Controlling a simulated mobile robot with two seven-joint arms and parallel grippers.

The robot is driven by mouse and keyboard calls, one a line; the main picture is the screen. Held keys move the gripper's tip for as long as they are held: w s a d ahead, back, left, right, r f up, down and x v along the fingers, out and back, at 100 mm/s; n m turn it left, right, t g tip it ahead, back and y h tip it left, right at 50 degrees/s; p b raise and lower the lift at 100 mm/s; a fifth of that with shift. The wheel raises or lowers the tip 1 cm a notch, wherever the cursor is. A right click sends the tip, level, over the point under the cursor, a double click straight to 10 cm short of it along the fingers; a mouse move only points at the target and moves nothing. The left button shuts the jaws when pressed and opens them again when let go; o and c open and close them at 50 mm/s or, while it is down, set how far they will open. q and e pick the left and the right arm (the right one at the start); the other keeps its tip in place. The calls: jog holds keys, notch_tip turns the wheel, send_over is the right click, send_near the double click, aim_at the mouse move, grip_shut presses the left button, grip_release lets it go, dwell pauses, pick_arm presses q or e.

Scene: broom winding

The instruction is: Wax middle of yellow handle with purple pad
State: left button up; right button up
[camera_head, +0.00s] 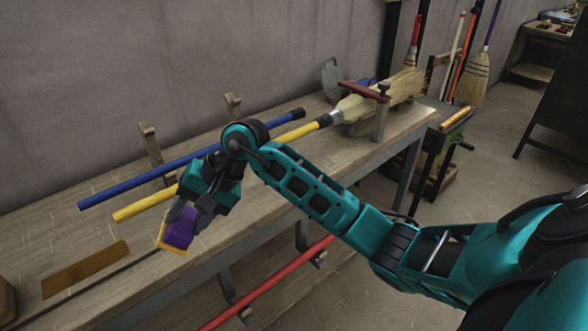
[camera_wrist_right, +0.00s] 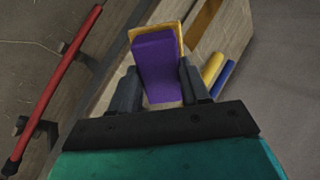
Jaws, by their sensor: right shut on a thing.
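The purple pad (camera_head: 180,229) has a yellow-orange face along one side. My right gripper (camera_head: 185,212) is shut on it and holds it near the front edge of the bench. The pad also shows between the two fingers in the right wrist view (camera_wrist_right: 157,66). The yellow handle (camera_head: 145,206) runs along the bench to a straw broom head (camera_head: 365,105) clamped at the far end. My right arm hides part of the handle's middle. The pad is in front of the handle's near end and looks apart from it. My left gripper is not in view.
A blue handle (camera_head: 150,173) lies behind the yellow one, near wooden brackets (camera_head: 150,145). A brown board (camera_head: 85,269) lies on the wooden bench (camera_head: 45,225). A red bar (camera_head: 265,284) runs along the bench's front. Brooms (camera_head: 474,75) stand by the wall.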

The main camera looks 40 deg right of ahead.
jog(key=d+f+m+t+h, duration=0.1)
jog(key=d+m+t+h, duration=0.35)
jog(key=d, duration=0.75)
jog(key=d+m+t+h, duration=0.1)
jog(key=d+m+t, duration=0.7)
jog(key=d, duration=0.4)
jog(key=x, duration=0.6)
jog(key=shift+w+d+b, duration=0.25)
jog(key=shift+d+b, duration=0.1)
jog(key=shift+b, duration=0.1)
jog(key=shift+n, duration=0.25)
jog(key=shift+b+x, duration=0.35)
jog(key=shift+x, duration=0.5)
jog(key=shift+a, duration=0.1)
